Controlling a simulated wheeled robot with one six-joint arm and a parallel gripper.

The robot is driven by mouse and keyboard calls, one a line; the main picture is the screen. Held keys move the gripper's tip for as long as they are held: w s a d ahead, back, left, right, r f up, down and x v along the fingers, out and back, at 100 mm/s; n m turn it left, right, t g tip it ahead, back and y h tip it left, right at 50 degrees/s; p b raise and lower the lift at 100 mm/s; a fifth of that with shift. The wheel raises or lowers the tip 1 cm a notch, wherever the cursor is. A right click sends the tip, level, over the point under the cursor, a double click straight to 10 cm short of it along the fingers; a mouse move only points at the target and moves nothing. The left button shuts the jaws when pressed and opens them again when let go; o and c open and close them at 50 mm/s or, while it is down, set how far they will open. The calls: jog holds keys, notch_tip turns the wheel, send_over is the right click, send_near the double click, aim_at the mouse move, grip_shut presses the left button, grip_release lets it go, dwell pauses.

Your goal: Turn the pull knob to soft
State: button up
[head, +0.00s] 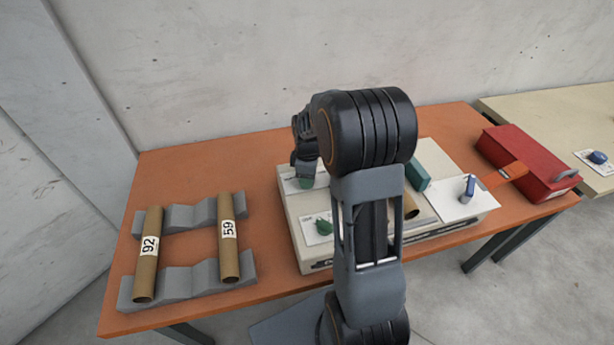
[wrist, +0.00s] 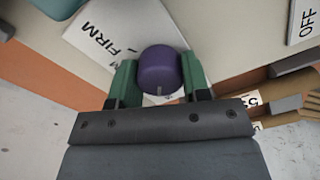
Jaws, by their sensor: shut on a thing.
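A round purple knob (wrist: 160,67) sits on a white label plate (wrist: 95,32) in the wrist view. The plate reads FIRM at the upper left of the knob; other lettering is partly hidden behind the left finger, and I cannot read the word soft. A small pale mark shows on the knob's near edge. My gripper (wrist: 159,80) is shut on the knob, one green finger at each side. In the head view my gripper (head: 304,182) is at the back left of the cream winder (head: 305,252), where the knob is hidden by it.
Cardboard tubes, 92 (head: 147,265) and 59 (head: 228,255), rest on grey cradles at left. A red box (head: 525,160) stands at right. My arm hides the winder's middle.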

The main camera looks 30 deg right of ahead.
jog(key=shift+n, duration=0.9)
jog(key=o, duration=0.9)
jog(key=shift+o, duration=0.2)
notch_tip(320, 180, up, 14)
dwell(0.5)
